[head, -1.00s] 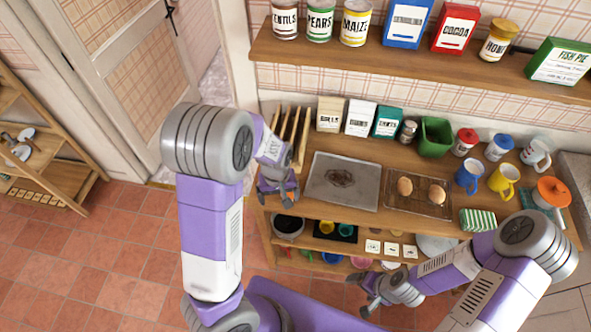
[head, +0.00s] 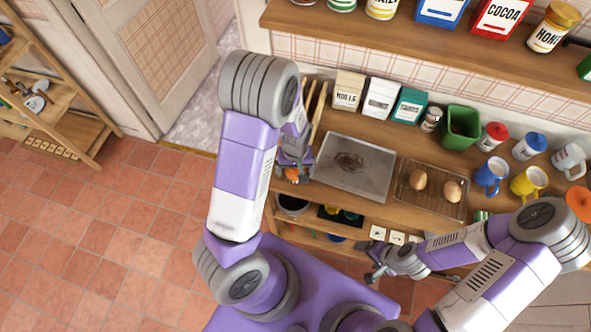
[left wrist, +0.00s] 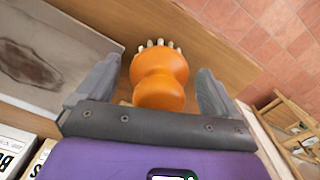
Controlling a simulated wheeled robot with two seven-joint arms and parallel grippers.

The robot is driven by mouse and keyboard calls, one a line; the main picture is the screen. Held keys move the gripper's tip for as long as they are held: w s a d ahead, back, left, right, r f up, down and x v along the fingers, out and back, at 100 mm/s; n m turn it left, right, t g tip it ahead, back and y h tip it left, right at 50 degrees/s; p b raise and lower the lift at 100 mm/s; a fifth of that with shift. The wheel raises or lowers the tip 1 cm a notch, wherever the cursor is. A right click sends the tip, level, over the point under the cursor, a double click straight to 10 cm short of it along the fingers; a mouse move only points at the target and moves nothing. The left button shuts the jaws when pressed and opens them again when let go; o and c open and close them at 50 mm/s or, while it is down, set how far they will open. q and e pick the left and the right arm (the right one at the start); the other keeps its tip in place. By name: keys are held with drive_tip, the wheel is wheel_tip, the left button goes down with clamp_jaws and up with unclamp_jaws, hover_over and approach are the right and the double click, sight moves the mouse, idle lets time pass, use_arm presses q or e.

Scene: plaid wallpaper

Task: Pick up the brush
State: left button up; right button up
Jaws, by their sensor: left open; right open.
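The brush (left wrist: 160,78) is orange and rounded, with a narrow waist and pale bristles at its far end. It lies on the wooden counter between the spread fingers of my left gripper (left wrist: 158,88), with gaps on both sides. In the head view my left gripper (head: 293,166) is low over the counter, left of the baking tray, and only a small orange part of the brush (head: 292,175) shows beneath it. My right gripper (head: 376,275) is open and empty in front of the lower shelf.
The grey baking tray (head: 345,181) is right beside the brush; a wire rack (head: 405,198) with two eggs is further right. Boxes (head: 348,90), a green bin (head: 461,128) and mugs (head: 528,183) line the back. The counter's front edge is close to the brush.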

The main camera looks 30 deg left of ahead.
use_arm(q)
drive_tip(key=c, duration=1.2)
drive_tip(key=shift+o, duration=0.2)
drive_tip(key=shift+r, duration=0.1)
wheel_tip(320, 180, up, 10)
drive_tip(key=shift+f+p, duration=0.1)
drive_tip(key=shift+p, duration=1.05)
